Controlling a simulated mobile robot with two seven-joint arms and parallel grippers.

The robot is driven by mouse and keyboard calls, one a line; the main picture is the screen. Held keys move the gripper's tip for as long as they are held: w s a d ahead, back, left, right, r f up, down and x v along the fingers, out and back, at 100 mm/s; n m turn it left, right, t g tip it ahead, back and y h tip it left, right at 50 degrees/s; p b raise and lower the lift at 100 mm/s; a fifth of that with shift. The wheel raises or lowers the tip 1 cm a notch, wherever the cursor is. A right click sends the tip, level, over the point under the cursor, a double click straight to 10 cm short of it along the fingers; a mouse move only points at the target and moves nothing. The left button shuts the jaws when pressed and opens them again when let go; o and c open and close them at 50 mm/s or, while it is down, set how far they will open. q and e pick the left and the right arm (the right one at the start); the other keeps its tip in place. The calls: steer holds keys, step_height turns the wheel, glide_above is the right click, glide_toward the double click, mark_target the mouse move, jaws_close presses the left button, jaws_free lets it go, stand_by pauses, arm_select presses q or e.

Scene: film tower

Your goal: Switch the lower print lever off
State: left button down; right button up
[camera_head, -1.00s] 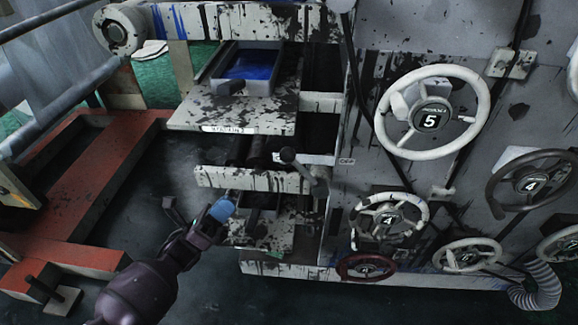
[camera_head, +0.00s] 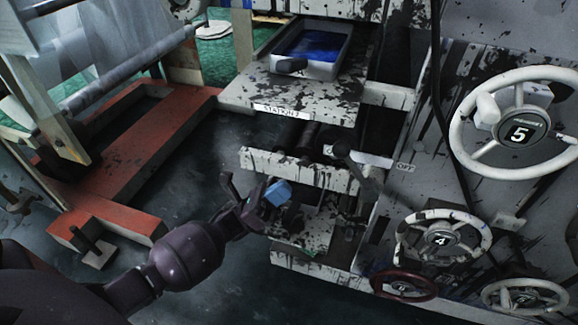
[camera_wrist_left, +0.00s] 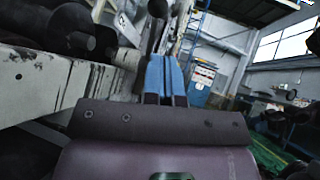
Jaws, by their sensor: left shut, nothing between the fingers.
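The lower print lever (camera_head: 342,150) is a dark arm with a round knob, at the right end of the lower white beam in the head view. Its knob points up and left, away from a small OFF label (camera_head: 405,167) to its right. In the wrist view a dark knobbed rod, probably this lever (camera_wrist_left: 155,30), stands just beyond the fingertips. My left gripper (camera_head: 277,193) has blue fingertips, shut and empty. In the head view it is left of and below the lever, apart from it. The blue fingers (camera_wrist_left: 165,75) also show pressed together in the wrist view. My right gripper is not in view.
The lower white beam (camera_head: 300,170) lies just above my fingertips. A shelf (camera_head: 285,95) with a blue tray (camera_head: 312,50) is higher up. White handwheels, one numbered 5 (camera_head: 520,135), stand at right. A red frame (camera_head: 130,160) is at left. Dark open floor lies between.

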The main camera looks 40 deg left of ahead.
mark_target(357, 172)
arm_select(q)
steer(key=x, duration=1.2)
steer(key=shift+r, duration=0.15)
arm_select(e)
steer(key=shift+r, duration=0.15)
